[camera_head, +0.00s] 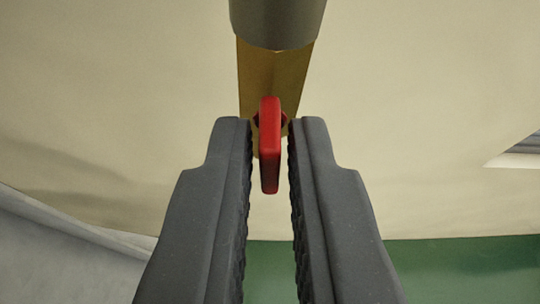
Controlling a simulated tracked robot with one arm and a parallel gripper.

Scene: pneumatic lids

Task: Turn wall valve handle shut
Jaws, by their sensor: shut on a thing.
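The red valve handle (270,150) is in the upper middle of the head view, seen nearly edge-on. It is long and narrow, and its length runs up and down in the picture. It sits on a brass valve body (273,75) in front of the pale wall. My gripper (271,128) has one dark ribbed finger on each side of the handle and is shut on it. Thin gaps seem to show beside the handle, so the exact contact spots are hard to see. The handle's pivot is partly hidden behind it.
A grey pipe (277,22) enters from the top, above the brass body. The cream wall (420,120) fills the background. A green surface (460,268) lies at the lower right, a pale grey surface (60,255) at the lower left. A light-edged opening (520,152) shows at the right edge.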

